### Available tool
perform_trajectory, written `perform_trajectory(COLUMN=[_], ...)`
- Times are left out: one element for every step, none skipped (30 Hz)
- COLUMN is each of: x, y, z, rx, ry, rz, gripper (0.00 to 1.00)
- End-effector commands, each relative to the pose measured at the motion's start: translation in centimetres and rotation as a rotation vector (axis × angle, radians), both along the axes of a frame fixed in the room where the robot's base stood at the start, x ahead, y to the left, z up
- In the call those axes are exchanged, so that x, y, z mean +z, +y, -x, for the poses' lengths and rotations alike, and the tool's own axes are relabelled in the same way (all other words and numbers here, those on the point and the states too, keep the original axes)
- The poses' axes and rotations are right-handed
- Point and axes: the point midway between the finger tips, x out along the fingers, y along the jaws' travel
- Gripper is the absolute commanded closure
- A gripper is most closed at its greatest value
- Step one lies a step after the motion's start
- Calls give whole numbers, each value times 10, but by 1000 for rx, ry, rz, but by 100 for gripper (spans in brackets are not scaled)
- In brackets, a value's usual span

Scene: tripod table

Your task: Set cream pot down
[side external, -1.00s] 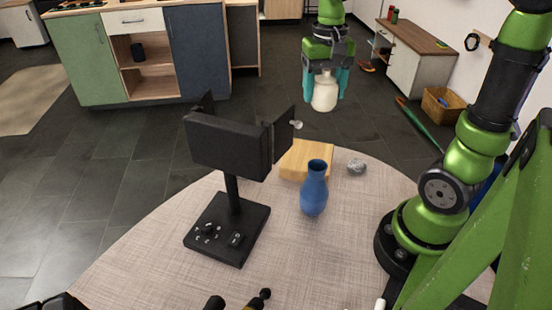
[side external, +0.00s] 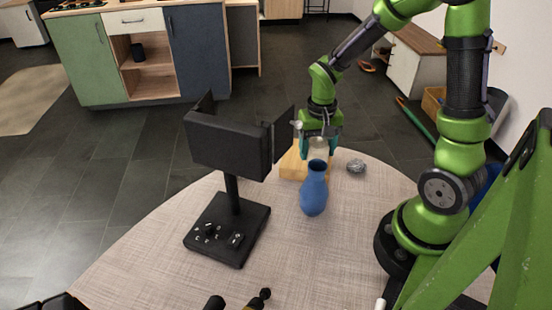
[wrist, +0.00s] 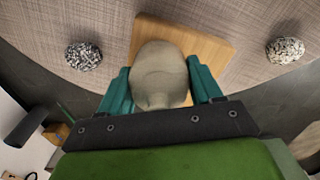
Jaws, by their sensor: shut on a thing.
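The cream pot (side external: 318,148) is between the teal fingers of my gripper (side external: 319,150), behind the blue vase in the side view. In the wrist view the pot (wrist: 160,75) fills the space between the two fingers of my gripper (wrist: 162,88), which are shut on it. The pot is over or on the wooden board (side external: 291,166); I cannot tell whether it touches. The board (wrist: 215,50) shows around the pot in the wrist view. The pot's lower part is hidden by the vase in the side view.
A blue vase (side external: 314,190) stands just in front of the board. A grey stone (side external: 356,166) lies right of it. A black stand with a panel (side external: 228,146) rises to the left. In the wrist view, stones (wrist: 83,55) and (wrist: 285,50) flank the board.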

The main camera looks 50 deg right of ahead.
Motion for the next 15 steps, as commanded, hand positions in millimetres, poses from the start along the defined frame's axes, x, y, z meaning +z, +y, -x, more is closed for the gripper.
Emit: perform_trajectory(x=[-1, -1, 0, 0, 0, 0, 0, -1, -2, -3, -3, -3, -3, -3, -3], y=[0, 0, 0, 0, 0, 0, 0, 0, 0, 0, 0, 0, 0, 0, 0], z=[0, 0, -1, -1, -1, -1, -1, 0, 0, 0, 0, 0, 0, 0, 0], rx=[0, 0, 0, 0, 0, 0, 0, 0, 0, 0, 0, 0, 0, 0, 0], ry=[-1, -2, -2, -2, -2, -2, -2, -2, -1, -1, 0, -1, -1, -1, -1], rz=[0, 0, 0, 0, 0, 0, 0, 0, 0, 1, 0, 0, 0, 0, 0], gripper=[73, 73, 73, 73, 73, 73, 73, 73, 73, 73, 34, 28, 23, 19, 13])
